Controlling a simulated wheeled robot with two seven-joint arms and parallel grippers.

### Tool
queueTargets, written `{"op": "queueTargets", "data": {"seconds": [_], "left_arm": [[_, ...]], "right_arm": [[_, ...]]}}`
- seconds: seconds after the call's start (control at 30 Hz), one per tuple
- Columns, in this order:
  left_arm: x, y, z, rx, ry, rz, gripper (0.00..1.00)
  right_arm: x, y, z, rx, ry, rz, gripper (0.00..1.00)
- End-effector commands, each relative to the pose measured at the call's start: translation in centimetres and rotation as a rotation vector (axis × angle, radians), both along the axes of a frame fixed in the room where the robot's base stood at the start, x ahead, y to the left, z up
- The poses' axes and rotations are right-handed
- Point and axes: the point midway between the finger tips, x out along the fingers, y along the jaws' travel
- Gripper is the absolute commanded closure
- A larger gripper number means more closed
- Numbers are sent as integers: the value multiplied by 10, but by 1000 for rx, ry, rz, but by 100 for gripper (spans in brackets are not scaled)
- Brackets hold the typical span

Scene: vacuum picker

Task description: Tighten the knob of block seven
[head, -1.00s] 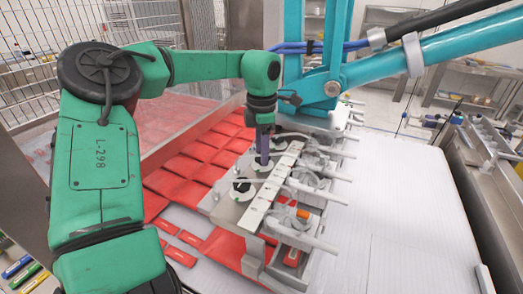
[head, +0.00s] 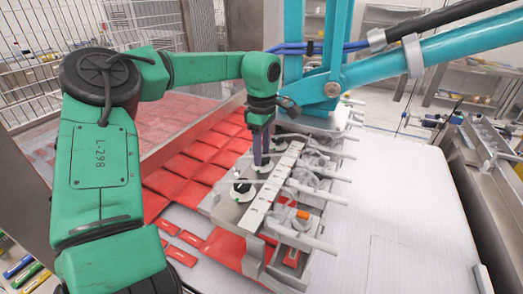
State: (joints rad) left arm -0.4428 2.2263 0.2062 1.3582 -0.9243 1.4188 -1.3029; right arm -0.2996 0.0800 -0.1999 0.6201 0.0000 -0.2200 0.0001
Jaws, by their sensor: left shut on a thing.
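The vacuum picker's grey block assembly (head: 237,212) hangs over the red packs. It carries a row of round white pads with small knobs on top. One pad with a dark knob (head: 241,187) stands free at the near end, and another pad (head: 280,145) shows at the far end. My left gripper (head: 261,166) points straight down at the pad between these two. It is shut on that middle knob, which the fingers mostly hide. I cannot read block numbers, so I cannot tell which block is seven. My right gripper is not in view.
The picker's teal arm (head: 440,48) and blue hoses cross above right. Grey levers (head: 318,243) stick out along the assembly's right side. Red packs (head: 180,175) lie left and below. The white conveyor surface (head: 400,215) at right is clear.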

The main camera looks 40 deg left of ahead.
Motion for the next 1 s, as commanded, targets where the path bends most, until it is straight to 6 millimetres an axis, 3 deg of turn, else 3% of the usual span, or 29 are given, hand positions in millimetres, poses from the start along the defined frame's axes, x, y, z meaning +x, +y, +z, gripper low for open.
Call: {"op": "queueTargets", "data": {"seconds": [0.5,0.53,0.6,1.0], "left_arm": [[0,-1,0,-3,-2,-24,100],[0,-1,0,-3,-2,-24,41],[0,-1,0,-3,-1,-24,19],[1,0,6,1,-2,-22,19]], "right_arm": [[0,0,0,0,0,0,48],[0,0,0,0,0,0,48],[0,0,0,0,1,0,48],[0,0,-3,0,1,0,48]]}}
